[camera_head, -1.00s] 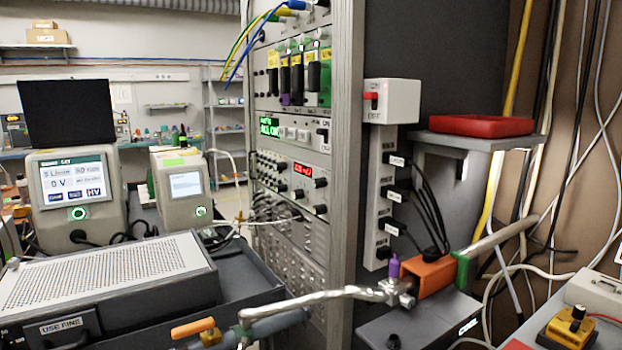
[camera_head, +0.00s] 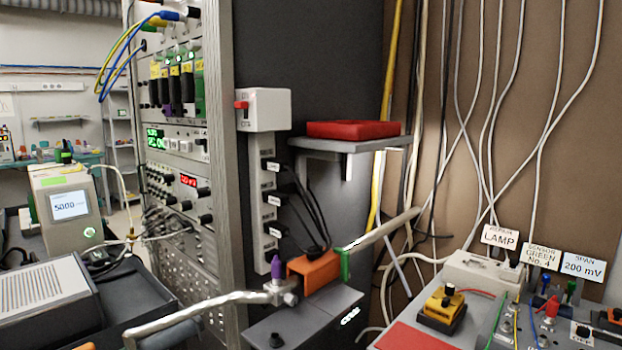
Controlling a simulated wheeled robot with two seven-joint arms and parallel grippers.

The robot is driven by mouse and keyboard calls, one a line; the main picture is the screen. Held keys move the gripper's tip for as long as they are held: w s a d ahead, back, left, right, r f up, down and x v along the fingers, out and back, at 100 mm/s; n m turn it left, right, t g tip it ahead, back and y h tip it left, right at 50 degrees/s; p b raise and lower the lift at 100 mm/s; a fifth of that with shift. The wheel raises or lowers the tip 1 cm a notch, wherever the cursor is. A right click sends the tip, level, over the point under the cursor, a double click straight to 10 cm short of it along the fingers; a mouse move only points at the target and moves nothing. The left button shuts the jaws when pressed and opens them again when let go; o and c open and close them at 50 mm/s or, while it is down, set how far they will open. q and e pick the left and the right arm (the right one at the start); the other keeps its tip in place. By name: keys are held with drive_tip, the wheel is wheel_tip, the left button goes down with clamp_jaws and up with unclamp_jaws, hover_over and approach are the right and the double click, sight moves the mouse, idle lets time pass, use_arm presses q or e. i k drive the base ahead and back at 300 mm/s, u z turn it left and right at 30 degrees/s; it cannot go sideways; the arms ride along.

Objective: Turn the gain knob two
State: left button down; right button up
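An instrument rack (camera_head: 216,150) stands at the left with several modules. One module has a red digital display (camera_head: 188,181) with dark knobs beside it, among them an upper knob (camera_head: 204,193) and a lower knob (camera_head: 207,219). More small knobs (camera_head: 155,180) sit to its left. No label naming gain knob two is readable, so I cannot tell which knob it is. Neither of my grippers is in view.
A power strip (camera_head: 267,205) and a shelf with a red tray (camera_head: 353,130) are right of the rack. A metal pipe (camera_head: 215,305) with a purple-topped valve (camera_head: 277,268) crosses in front. A bench with a yellow box (camera_head: 442,309) and labels LAMP (camera_head: 500,238) and 200 mV (camera_head: 583,267) is at right.

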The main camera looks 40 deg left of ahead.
sight(203, 220)
drive_tip(key=z, duration=0.35)
drive_tip(key=k, duration=1.1)
drive_tip(key=u, duration=1.8)
drive_tip(key=i, duration=0.45)
drive_tip(key=z, duration=0.3)
